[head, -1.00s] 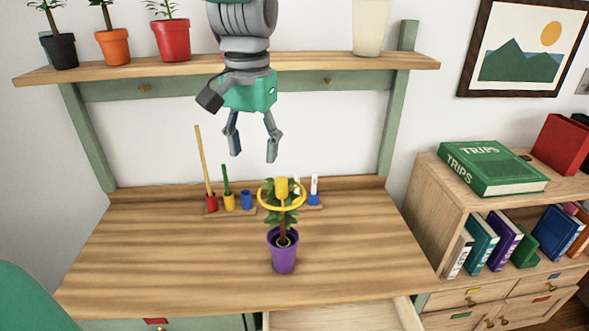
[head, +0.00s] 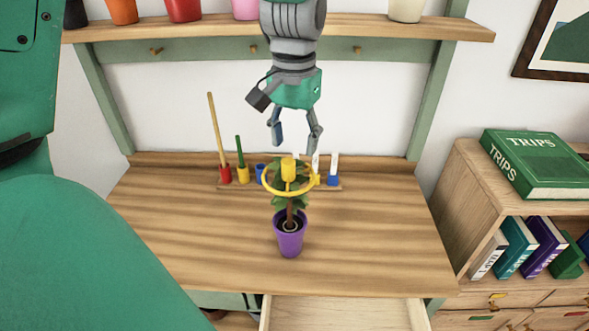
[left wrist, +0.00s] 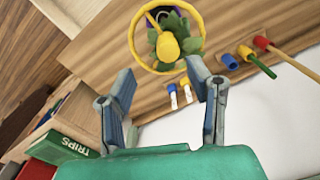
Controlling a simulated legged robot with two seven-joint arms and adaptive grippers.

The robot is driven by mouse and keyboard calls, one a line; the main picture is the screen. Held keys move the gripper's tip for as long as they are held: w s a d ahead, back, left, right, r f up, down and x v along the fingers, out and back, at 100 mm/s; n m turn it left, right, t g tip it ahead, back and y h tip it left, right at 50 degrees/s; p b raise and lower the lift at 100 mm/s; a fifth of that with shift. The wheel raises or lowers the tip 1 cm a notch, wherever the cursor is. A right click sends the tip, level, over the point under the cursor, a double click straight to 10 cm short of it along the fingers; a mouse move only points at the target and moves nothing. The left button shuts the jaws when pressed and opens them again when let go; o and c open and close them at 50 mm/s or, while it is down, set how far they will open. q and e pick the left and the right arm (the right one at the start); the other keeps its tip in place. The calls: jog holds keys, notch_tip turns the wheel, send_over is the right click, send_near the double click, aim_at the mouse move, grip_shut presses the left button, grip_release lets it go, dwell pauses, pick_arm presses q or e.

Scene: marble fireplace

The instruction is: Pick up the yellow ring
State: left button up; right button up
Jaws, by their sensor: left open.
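The yellow ring (head: 267,187) encircles the leafy top of a plant in a purple pot (head: 289,240) on the wooden desk. A yellow knob (head: 288,169) stands up within the ring's outline; how it joins the ring is unclear. My left gripper (head: 295,147) is open and empty, fingers pointing down, above and seemingly behind the ring in the head view. In the left wrist view, the ring (left wrist: 132,42) and knob (left wrist: 167,46) lie beyond the open fingertips (left wrist: 158,68), apart from them. My right gripper is not in view.
Coloured holders with sticks (head: 226,174) stand at the desk's back, with white-topped blue ones (head: 333,172) to the right. A shelf (head: 220,31) with pots runs above. An open drawer (head: 340,312) juts out in front. The desk's sides are clear.

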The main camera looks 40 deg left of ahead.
aim_at(290, 163)
pick_arm(q)
jog(key=f, duration=0.1)
jog(key=a+f, duration=0.1)
jog(key=f, duration=0.1)
jog(key=s+f, duration=0.1)
jog(key=shift+s+a+f+b, duration=0.1)
jog(key=shift+a+f+b, duration=0.05)
jog(key=shift+f+b, duration=0.2)
jog(key=shift+a+f, duration=0.15)
jog(key=shift+f, duration=0.25)
jog(key=shift+d+r, duration=0.15)
jog(key=shift+d, duration=0.2)
jog(key=shift+c, duration=0.8)
jog(key=shift+d, duration=0.2)
jog(key=c, duration=0.7)
jog(key=shift+d, duration=0.1)
jog(key=shift+c, duration=0.4)
